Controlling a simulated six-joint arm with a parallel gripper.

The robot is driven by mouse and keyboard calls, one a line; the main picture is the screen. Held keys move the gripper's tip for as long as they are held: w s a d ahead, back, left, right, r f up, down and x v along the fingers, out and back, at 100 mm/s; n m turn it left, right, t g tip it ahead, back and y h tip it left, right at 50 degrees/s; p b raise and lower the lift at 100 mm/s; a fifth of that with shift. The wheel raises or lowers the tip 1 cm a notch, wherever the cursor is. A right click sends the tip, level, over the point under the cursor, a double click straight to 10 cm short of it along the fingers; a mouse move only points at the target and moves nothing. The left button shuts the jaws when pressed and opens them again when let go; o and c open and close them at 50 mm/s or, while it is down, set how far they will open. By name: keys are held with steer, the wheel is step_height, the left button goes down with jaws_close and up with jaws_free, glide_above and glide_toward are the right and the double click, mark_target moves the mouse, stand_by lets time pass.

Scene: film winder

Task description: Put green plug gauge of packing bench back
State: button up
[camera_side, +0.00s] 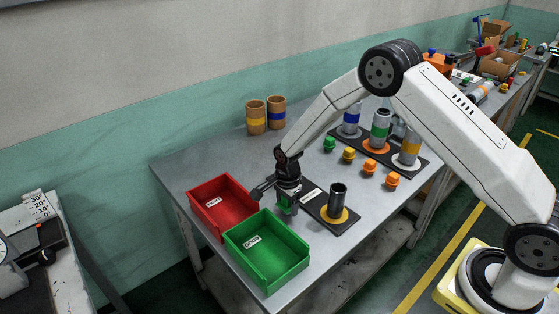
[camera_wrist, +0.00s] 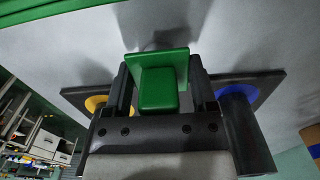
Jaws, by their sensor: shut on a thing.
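My gripper (camera_side: 286,207) is shut on a green plug gauge (camera_wrist: 160,85), which has a square flange and a block-shaped body. In the wrist view the gauge sits between both fingers. In the side view only a little of its green (camera_side: 284,206) shows below the jaws. It is beside the near part of a black fixture plate (camera_side: 314,204), behind the green bin; I cannot tell whether it touches the bench. A dark cylinder (camera_side: 338,197) stands on the plate's yellow ring. The wrist view also shows a blue ring (camera_wrist: 249,97) beside another dark cylinder (camera_wrist: 243,130).
A green bin (camera_side: 268,252) and a red bin (camera_side: 222,204) stand close by at the bench's left end. Small green, yellow and orange pieces (camera_side: 369,165) and a rack of banded cylinders (camera_side: 380,128) are to the right. Two brown cups (camera_side: 257,117) stand at the back.

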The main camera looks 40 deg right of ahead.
steer(key=shift+f, duration=0.35)
steer(key=o, duration=1.2)
steer(key=shift+r, duration=0.1)
steer(key=shift+r, duration=6.1)
steer(key=shift+s+d+r+n, duration=0.1)
steer(key=shift+s+r+n, duration=0.25)
steer(key=shift+s+n, duration=0.15)
steer(key=s+d+r+n+t, duration=0.1)
steer(key=s+r+n, duration=0.1)
steer(key=s+n, duration=0.6)
steer(key=s+d+r+n+t, duration=0.1)
steer(key=s+r+n, duration=0.1)
steer(key=s+n, duration=0.7)
steer(key=s, duration=0.3)
steer(key=shift+s+d+r+t, duration=0.2)
steer(key=shift+r+t, duration=0.1)
steer(key=shift+r, duration=0.1)
